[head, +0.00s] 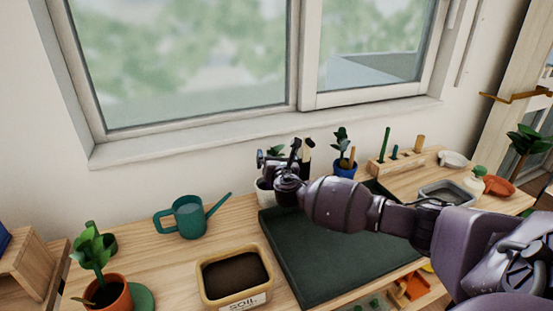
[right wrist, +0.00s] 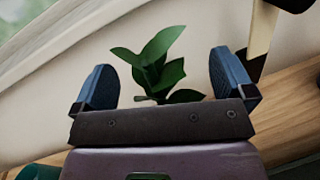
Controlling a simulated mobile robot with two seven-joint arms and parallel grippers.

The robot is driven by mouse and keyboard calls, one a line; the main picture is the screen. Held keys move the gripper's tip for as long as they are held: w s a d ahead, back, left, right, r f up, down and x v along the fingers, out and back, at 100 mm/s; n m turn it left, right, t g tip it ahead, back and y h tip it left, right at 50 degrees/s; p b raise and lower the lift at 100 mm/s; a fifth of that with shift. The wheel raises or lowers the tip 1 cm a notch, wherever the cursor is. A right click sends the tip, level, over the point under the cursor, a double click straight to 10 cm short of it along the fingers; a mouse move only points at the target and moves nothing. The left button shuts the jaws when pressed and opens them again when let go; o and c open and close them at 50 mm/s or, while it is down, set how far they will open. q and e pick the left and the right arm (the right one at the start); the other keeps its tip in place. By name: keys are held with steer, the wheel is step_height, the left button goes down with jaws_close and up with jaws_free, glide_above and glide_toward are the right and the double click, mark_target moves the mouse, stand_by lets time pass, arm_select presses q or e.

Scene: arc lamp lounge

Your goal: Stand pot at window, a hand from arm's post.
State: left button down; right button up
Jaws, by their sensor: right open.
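My right gripper (head: 281,160) is open at the back of the table, its arm coming in from the right. A leafy plant in a white pot (head: 263,195) stands behind it, partly hidden by my wrist. In the right wrist view the plant's green leaves (right wrist: 158,62) show between the two blue-padded fingers, with nothing gripped; its pot is hidden there. A blue pot (head: 345,170) with a plant stands to the right, near the wall. A terracotta pot (head: 110,297) with a plant is at the front left. The window (head: 190,60) with its sill is above the table. My left gripper is not in view.
A teal watering can (head: 188,218) and a soil box (head: 235,278) stand left of a dark green mat (head: 310,260). A wooden tool block (head: 405,160), a grey tray (head: 445,193) and small dishes are at the right. Bare wood lies around the watering can.

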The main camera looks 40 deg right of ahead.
steer(key=p+v, duration=0.2)
steer(key=v, duration=1)
